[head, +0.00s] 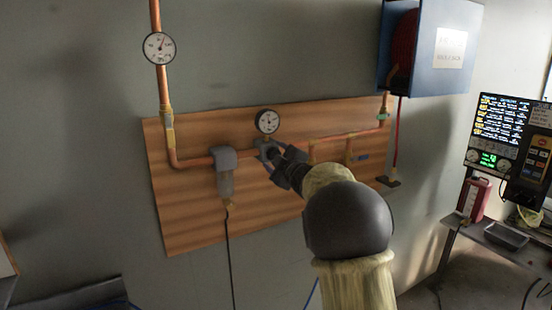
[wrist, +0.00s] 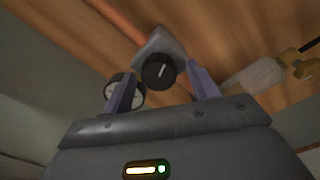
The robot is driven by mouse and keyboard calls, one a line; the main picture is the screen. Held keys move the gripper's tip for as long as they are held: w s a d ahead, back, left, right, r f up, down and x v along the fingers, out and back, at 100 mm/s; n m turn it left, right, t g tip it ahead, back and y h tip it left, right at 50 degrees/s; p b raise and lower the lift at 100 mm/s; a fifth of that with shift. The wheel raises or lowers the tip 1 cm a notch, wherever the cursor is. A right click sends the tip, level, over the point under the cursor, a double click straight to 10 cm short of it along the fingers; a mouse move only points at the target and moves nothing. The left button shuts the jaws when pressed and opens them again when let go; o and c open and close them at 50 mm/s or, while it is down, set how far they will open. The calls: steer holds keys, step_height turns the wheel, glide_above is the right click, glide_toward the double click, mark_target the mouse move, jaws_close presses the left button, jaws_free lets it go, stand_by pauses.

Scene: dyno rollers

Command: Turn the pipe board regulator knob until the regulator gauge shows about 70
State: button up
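The regulator gauge (head: 267,121) is a round white dial on the wooden pipe board (head: 190,205) in the head view. Its reading is too small to tell. In the wrist view the gauge (wrist: 136,97) is partly hidden behind the left finger. The regulator knob (wrist: 157,71) is black with a white mark, on a grey regulator body (wrist: 160,44). My gripper (wrist: 162,74) is open, with one finger on each side of the knob and gaps visible between. In the head view my gripper (head: 274,156) is at the regulator and hides the knob.
A second gauge (head: 159,48) sits on the copper pipe at upper left. A blue box (head: 428,45) is on the wall at upper right, and a lit screen (head: 500,125) stands at far right.

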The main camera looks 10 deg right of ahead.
steer(key=shift+s, duration=0.1)
steer(key=b+v, duration=0.4)
steer(key=v, duration=1.3)
steer(key=shift+s+d+f, duration=0.1)
steer(key=shift+d, duration=0.05)
stand_by(1.0)
steer(key=s+f+m+g+h+p, duration=0.55)
steer(key=f+m, duration=0.45)
steer(key=f, duration=0.3)
steer(key=s+a+f+m+g+p, duration=0.1)
steer(key=s+f+g, duration=0.3)
steer(key=s, duration=0.5)
steer(key=s+a+f+m+g+p, duration=0.1)
steer(key=s+a+f+m+g, duration=0.2)
steer(key=s, duration=0.6)
step_height(320, 180, down, 3)
steer(key=shift+s+a+f+m+g, duration=0.2)
steer(key=shift+a+f+m+g, duration=0.1)
steer(key=shift+g, duration=0.95)
